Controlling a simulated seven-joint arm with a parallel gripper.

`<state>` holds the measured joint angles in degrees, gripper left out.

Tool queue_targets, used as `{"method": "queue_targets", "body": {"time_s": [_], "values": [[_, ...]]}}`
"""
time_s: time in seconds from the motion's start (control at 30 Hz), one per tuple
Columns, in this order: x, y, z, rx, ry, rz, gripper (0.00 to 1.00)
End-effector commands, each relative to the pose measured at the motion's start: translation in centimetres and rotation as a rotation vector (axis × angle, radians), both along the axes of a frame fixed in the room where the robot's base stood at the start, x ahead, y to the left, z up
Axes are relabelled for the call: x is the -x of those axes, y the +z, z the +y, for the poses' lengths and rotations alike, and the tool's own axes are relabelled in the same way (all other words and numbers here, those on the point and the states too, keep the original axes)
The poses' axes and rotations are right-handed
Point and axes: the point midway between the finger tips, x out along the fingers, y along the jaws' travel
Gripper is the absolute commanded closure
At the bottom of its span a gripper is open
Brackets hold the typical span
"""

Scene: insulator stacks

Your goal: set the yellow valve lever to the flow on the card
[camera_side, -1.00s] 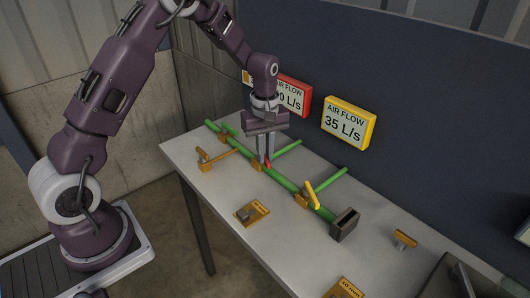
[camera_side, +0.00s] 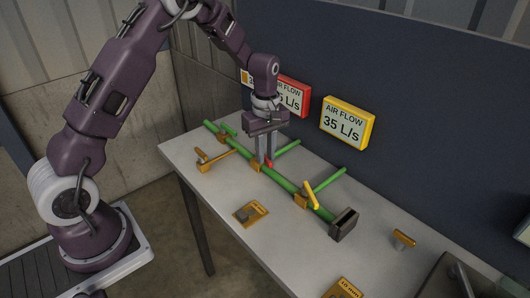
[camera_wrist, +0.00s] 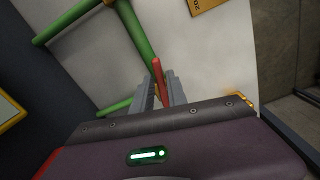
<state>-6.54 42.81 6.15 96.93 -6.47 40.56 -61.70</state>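The yellow valve lever (camera_side: 311,194) sits on the green pipe near its right end, at a valve with an orange body (camera_side: 301,201). The yellow card (camera_side: 347,123) on the dark panel reads "AIR FLOW 35 L/s". My gripper (camera_side: 266,162) is away to the left of the yellow lever, pointing down at the middle valve. Its fingers stand apart on either side of the red lever (camera_wrist: 158,76), which also shows in the side view (camera_side: 269,163). Contact with the red lever is unclear. The yellow lever is not seen in the wrist view.
A red card (camera_side: 293,95) is partly hidden by my arm, its reading ending in 5 L/s. A third valve lever (camera_side: 221,154) is at the left. A dark block (camera_side: 344,225) stands by the pipe's right end. Orange pieces (camera_side: 251,213) lie on the grey table.

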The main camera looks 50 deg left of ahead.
Motion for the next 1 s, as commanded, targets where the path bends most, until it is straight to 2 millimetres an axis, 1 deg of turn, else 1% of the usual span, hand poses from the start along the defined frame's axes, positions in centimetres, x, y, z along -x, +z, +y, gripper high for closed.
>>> {"method": "queue_targets", "body": {"time_s": [0.03,0.07,0.37,0.47,0.6,0.7,0.83,1.0], "values": [[0.0,0.0,0.0,0.000,0.000,0.000,0.70],[0.0,0.0,0.0,0.000,-0.001,0.000,0.67],[0.0,0.2,0.0,-0.001,-0.001,0.000,0.67],[-0.1,1.8,0.1,-0.001,-0.001,-0.003,0.67],[-0.1,4.8,0.0,-0.001,-0.002,-0.004,0.67],[-0.1,6.3,0.0,-0.001,-0.002,-0.002,0.67],[0.0,7.1,0.0,0.000,-0.001,0.000,0.67],[0.0,7.1,0.0,0.000,-0.001,0.001,0.67]]}}
